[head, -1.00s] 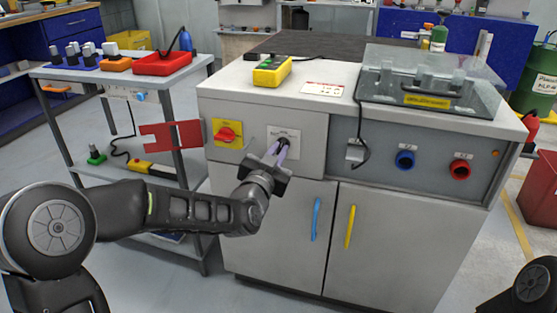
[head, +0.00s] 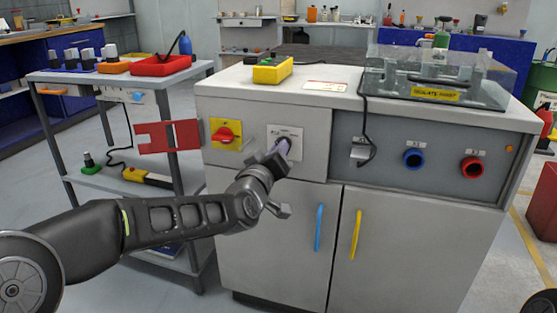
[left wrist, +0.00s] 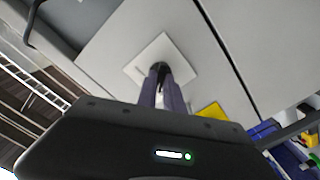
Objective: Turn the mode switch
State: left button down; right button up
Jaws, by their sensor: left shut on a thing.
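The mode switch is a small dark knob (left wrist: 158,68) on a white square plate (head: 294,132) on the cabinet's front, right of a red rotary switch on a yellow plate. My left gripper (head: 284,146) reaches it from the front and is shut on the knob. The fingers hide most of the knob in the head view. In the left wrist view the two fingers (left wrist: 163,88) close around the knob, and its white plate (left wrist: 140,61) looks tilted. My right gripper is not in view.
The red rotary switch (head: 226,135) and an open red hasp plate (head: 160,137) are left of the gripper. A hanging black cable (head: 364,120), blue socket (head: 413,158) and red socket (head: 472,167) are on the right. Blue (head: 319,228) and yellow (head: 356,234) door handles are below.

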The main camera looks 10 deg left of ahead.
pick_arm(q)
jog(key=shift+f+n+b, duration=0.1)
jog(key=shift+n+b, duration=0.4)
jog(key=shift+n, duration=0.3)
jog(key=c, duration=1.5)
grip_release()
jog(key=s, duration=0.2)
jog(key=s+p, duration=0.1)
jog(key=s, duration=0.4)
jog(key=shift+s+a, duration=0.25)
jog(key=shift+s, duration=0.15)
